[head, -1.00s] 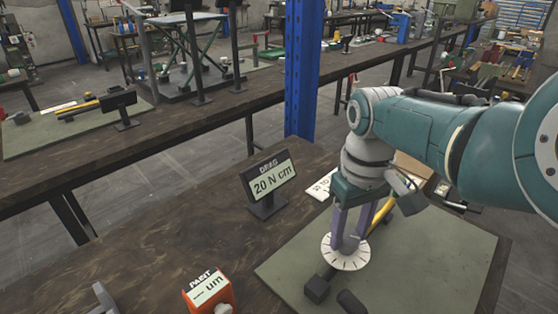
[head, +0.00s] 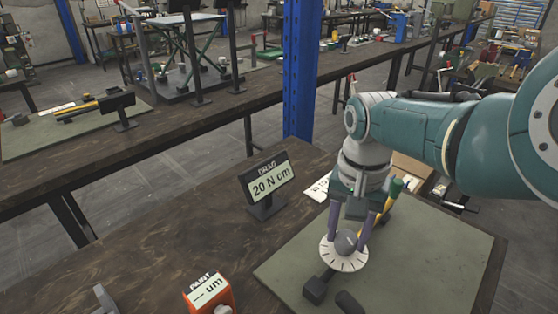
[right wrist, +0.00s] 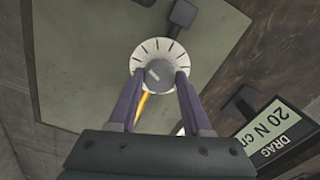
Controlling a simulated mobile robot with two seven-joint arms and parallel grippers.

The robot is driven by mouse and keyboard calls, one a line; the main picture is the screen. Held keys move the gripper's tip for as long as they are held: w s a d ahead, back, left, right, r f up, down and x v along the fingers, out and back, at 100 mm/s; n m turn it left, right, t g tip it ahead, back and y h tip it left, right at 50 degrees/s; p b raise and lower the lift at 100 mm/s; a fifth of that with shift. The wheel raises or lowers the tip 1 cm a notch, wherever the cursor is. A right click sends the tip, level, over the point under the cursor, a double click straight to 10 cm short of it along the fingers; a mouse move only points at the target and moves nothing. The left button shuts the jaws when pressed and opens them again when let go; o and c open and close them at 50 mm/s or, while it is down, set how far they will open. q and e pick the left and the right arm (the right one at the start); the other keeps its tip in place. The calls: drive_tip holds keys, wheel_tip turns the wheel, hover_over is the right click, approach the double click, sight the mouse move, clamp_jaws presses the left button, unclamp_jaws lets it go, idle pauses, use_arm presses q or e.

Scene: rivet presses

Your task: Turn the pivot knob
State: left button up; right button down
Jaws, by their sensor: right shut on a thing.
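The pivot knob (head: 346,241) is a dark grey round knob with a pale index line. It stands on a white dial (head: 336,259) with black tick marks, over a green mat. In the right wrist view the knob (right wrist: 154,75) sits between the fingertips of my right gripper (right wrist: 157,79), with its pale line towards the lower left part of its top. My right gripper (head: 346,246) points down and its purple fingers are shut on the knob's sides. My left gripper does not show in either view.
An orange paint gauge (head: 209,292) is at the front. Dark blocks (head: 315,290) lie by the dial. A yellow-handled tool (head: 387,209) is behind my fingers.

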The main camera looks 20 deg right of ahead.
sight(347, 237)
drive_tip(key=shift+m, duration=0.5)
drive_tip(key=shift+c, duration=1.7)
unclamp_jaws()
drive_tip(key=shift+r, duration=0.1)
wheel_tip(347, 237, up, 8)
drive_tip(key=p, duration=0.5)
drive_tip(key=shift+r+p, duration=0.25)
drive_tip(key=shift+p, duration=0.15)
drive_tip(key=shift+r, duration=0.6)
